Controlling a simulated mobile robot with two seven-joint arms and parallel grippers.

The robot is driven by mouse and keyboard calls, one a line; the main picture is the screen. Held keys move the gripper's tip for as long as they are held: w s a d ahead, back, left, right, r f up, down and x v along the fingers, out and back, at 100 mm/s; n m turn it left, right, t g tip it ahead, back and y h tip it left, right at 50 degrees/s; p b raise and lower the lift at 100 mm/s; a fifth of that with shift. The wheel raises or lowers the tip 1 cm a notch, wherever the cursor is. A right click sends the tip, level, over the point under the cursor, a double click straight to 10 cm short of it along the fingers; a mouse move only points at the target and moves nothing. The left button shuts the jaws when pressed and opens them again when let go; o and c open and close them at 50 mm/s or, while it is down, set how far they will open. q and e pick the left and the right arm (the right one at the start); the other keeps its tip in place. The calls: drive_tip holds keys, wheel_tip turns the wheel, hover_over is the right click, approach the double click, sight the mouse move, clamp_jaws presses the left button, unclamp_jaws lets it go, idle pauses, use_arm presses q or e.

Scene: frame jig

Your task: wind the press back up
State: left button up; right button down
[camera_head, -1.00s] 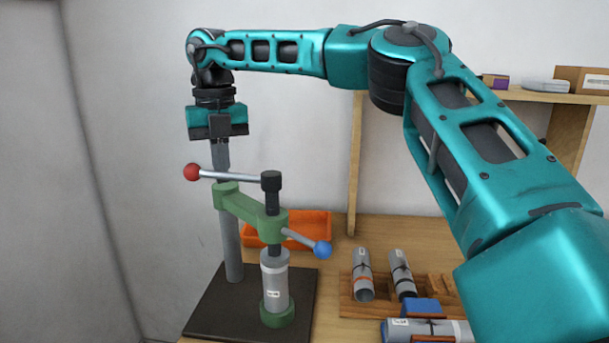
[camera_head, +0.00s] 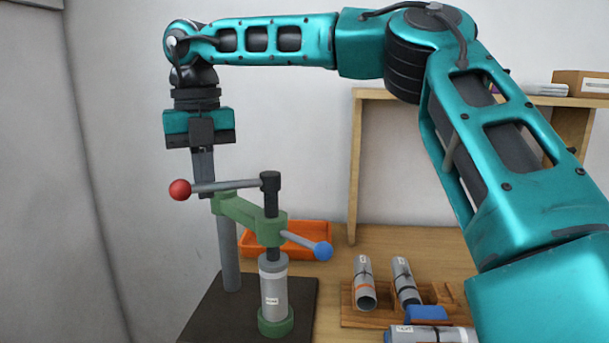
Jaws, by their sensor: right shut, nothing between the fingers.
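The press has a green arm (camera_head: 243,212) on a grey post (camera_head: 229,255) that rises from a dark base plate (camera_head: 212,308). A dark upright screw (camera_head: 272,208) passes through the arm, with a grey crank bar (camera_head: 232,185) at its top ending in a red ball (camera_head: 180,189). A blue-ball handle (camera_head: 323,251) sticks out right from the arm. A grey labelled cylinder (camera_head: 273,290) stands upright in a green foot under the screw. My right gripper (camera_head: 204,193) points down, shut and empty, its fingertips beside the crank bar near the red ball. The bar crosses in front of them; contact is unclear. My left gripper is out of view.
An orange bin (camera_head: 302,239) sits behind the press. At right, a wooden rack (camera_head: 374,318) holds grey cylinders, with another lying in front (camera_head: 437,335). A wooden shelf (camera_head: 352,170) stands behind. My right arm spans the upper view.

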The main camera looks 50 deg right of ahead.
sight(210, 188)
drive_tip(key=s+b, duration=0.1)
drive_tip(key=s+a+b, duration=0.1)
drive_tip(key=s, duration=0.1)
drive_tip(key=shift+s+f+b, duration=0.1)
drive_tip(key=shift+s+b, duration=0.2)
drive_tip(key=shift+b, duration=0.05)
drive_tip(key=shift+s+a, duration=0.15)
drive_tip(key=shift+s, duration=0.05)
drive_tip(key=shift+s+d+b, duration=0.2)
drive_tip(key=shift+s+b, duration=0.8)
drive_tip(key=shift+s, duration=1.1)
drive_tip(key=s+d, duration=0.1)
drive_tip(key=s+d+b, duration=0.1)
drive_tip(key=s, duration=0.1)
drive_tip(key=shift+s, duration=0.25)
drive_tip(key=shift+d, duration=0.1)
